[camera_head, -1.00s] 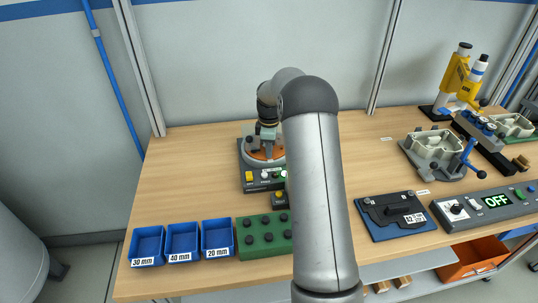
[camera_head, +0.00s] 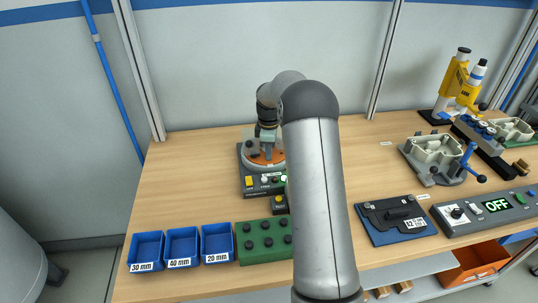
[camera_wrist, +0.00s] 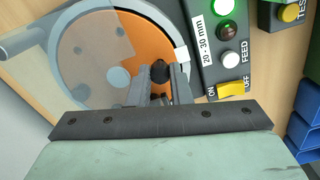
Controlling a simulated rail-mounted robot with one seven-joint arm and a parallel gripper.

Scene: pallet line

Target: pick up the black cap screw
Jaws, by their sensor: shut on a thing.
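The black cap screw (camera_wrist: 160,72) shows in the wrist view as a dark round head between the fingers of my gripper (camera_wrist: 161,86). The fingers are shut on it. It is over the orange disc (camera_wrist: 150,42) of the round feeder. I cannot tell whether the screw touches the disc. In the head view my gripper (camera_head: 267,150) is small and low over the same feeder (camera_head: 243,158); the screw cannot be made out there.
The feeder's control panel (camera_wrist: 221,60) has a lit green lamp. Blue bins (camera_head: 147,247) labelled 30, 40 and 20 mm stand front left, beside a green block (camera_head: 262,254) with black screws. A blue plate fixture (camera_head: 395,236) and a grey clamp fixture (camera_head: 432,154) are to the right.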

